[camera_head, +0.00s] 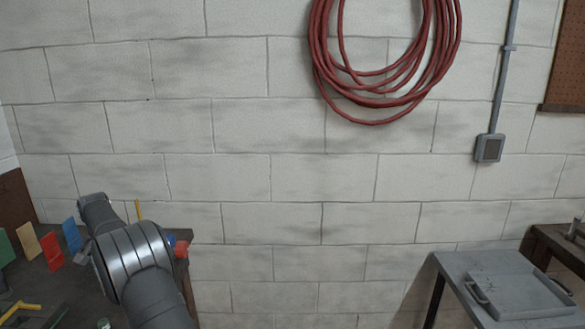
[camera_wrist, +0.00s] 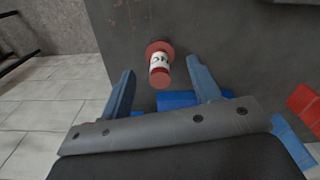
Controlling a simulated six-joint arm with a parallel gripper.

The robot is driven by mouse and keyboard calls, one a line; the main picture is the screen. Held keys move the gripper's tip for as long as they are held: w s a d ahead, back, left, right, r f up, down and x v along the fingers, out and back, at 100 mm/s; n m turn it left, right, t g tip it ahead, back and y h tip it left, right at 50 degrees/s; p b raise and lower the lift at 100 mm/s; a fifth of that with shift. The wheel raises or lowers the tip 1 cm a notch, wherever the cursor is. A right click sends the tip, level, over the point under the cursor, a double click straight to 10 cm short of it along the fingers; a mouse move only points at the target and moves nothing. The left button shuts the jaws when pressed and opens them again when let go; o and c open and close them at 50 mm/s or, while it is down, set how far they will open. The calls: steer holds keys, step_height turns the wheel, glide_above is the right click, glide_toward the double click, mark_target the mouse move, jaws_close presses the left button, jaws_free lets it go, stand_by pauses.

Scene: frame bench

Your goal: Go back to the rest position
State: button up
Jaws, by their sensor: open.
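My gripper (camera_wrist: 160,68) shows in the wrist view with its two blue fingers spread apart. A red cylinder with a white lettered label (camera_wrist: 159,63) appears between the fingertips in the picture; I see a gap on each side of it. In the head view my grey arm reaches over the dark bench at the lower left, and the fingers cannot be made out there. No marker of a rest position shows.
A blue block (camera_wrist: 178,100) lies beyond the gripper's palm. Upright blue (camera_head: 72,236), red (camera_head: 52,251) and tan (camera_head: 28,242) pieces stand left of my arm. A grey table with a tray (camera_head: 518,296) is at right; the middle is open.

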steer(key=shift+r, duration=0.45)
